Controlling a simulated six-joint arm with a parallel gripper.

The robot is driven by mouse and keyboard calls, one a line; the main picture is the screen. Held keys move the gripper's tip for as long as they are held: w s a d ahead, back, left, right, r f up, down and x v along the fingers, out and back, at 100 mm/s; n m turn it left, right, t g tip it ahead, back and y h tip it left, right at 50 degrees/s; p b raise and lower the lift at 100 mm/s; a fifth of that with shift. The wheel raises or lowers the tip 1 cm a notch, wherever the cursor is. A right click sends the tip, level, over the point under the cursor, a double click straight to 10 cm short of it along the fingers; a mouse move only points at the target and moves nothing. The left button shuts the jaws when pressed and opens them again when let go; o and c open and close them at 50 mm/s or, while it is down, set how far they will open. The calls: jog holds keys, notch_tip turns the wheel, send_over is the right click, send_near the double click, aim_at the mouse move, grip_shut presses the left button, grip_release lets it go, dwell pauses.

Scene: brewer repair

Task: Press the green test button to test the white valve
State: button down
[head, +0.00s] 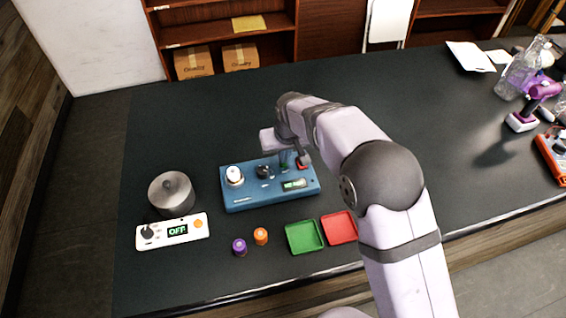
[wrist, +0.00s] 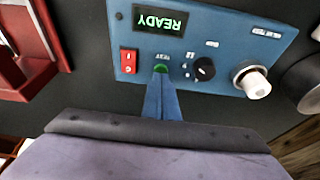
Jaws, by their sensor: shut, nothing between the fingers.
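The blue test box (head: 240,195) lies on the dark table, and its display (wrist: 160,19) reads READY in green. The white valve (wrist: 252,83) sits upright in the box's socket, and it also shows in the head view (head: 233,174). The green test button (wrist: 161,69) is between the red switch (wrist: 129,61) and the black knob (wrist: 204,69). My gripper (wrist: 161,80) is shut and empty, with its fingertips right at the green button and partly covering it. I cannot tell if they touch it.
A green tray (head: 304,236) and a red tray (head: 339,227) lie in front of the box. An orange valve (head: 260,236) and a purple valve (head: 239,247) stand beside them. A metal pot (head: 172,192) stands behind a white control panel (head: 192,229) reading OFF.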

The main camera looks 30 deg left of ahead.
jog(key=shift+f, duration=0.35)
jog(key=shift+r, duration=0.1)
dwell(0.5)
jog(key=shift+r+p, duration=1.4)
jog(key=shift+r, duration=0.75)
jog(key=shift+r+p, duration=2.2)
jog(key=shift+r, duration=0.8)
